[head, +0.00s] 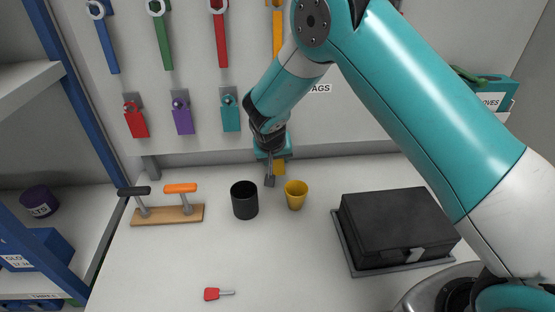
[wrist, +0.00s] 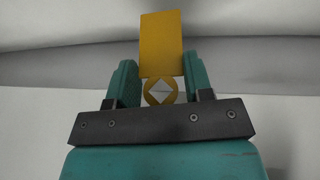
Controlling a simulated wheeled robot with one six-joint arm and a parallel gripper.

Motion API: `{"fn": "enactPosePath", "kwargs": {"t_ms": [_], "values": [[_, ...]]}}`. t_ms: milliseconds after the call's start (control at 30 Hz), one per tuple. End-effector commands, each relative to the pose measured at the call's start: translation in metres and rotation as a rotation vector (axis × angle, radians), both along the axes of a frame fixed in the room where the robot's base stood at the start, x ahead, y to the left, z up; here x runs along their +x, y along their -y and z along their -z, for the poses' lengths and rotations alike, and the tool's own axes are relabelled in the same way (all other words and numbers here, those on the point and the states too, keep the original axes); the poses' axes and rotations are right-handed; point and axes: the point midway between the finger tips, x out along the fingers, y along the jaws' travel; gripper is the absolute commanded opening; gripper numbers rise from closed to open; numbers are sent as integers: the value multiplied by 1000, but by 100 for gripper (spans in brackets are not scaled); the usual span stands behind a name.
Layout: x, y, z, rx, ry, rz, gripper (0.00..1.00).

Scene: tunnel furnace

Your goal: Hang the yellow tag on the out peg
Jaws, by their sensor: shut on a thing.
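The yellow tag (wrist: 161,45) is between the two teal fingers of my gripper (wrist: 160,70) in the wrist view, its flat plate pointing away and its ring end near the palm. In the head view the yellow tag (head: 280,168) shows small beside my gripper (head: 273,158), above the back of the bench and in front of the wall board. My gripper is shut on the tag. I cannot make out an out peg; my arm hides part of the board and part of a label ending in "AGS".
A red tag (head: 136,123), purple tag (head: 183,121) and teal tag (head: 231,117) hang on the board, with wrenches above. Below stand a black cup (head: 244,200), yellow cup (head: 296,195), handled rack (head: 167,215) and black case (head: 398,225).

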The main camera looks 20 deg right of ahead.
Motion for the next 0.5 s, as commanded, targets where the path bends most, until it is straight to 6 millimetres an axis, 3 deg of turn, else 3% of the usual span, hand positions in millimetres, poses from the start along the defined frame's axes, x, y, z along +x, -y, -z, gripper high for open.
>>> {"fn": "enactPosePath", "kwargs": {"t_ms": [67, 200, 267, 500], "values": [[4, 4, 0, 1, 1, 2, 13], [3, 2, 30, 0, -2, -4, 13], [4, 2, 36, 0, 0, -5, 13], [4, 3, 35, 0, 0, -2, 13]]}}
